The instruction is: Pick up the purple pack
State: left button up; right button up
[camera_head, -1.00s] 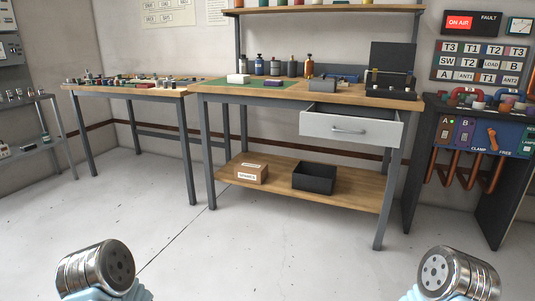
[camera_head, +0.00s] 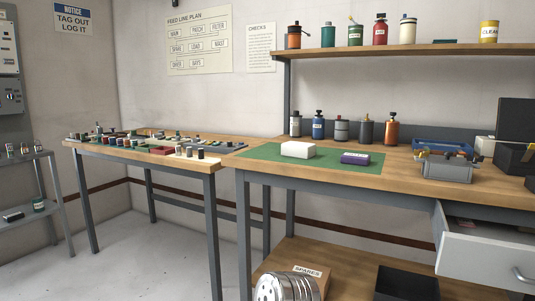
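The purple pack (camera_head: 355,158) is a small dark purple block with a pale label on top. It lies on the green mat (camera_head: 262,153) on the workbench, right of a white block (camera_head: 298,149). A round metal end of one of my arms (camera_head: 287,287) shows at the bottom middle, below the bench top and well short of the pack. No gripper fingers show in this view. Nothing hides the pack.
A grey metal box (camera_head: 447,168) stands right of the mat. Several bottles (camera_head: 341,129) stand behind it. The drawer (camera_head: 485,245) sticks out at the right. A black bin (camera_head: 406,284) and a spares box (camera_head: 300,271) sit on the lower shelf. Floor at left is clear.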

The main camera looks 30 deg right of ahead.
aim_at(349, 158)
jog(key=i+j+z, duration=0.25)
jog(key=i, duration=0.2)
jog(key=i+j+z, duration=0.1)
jog(key=i+z, duration=0.2)
jog(key=i, duration=0.15)
jog(key=i+j+z, duration=0.25)
jog(key=i+j, duration=0.1)
jog(key=i, duration=0.05)
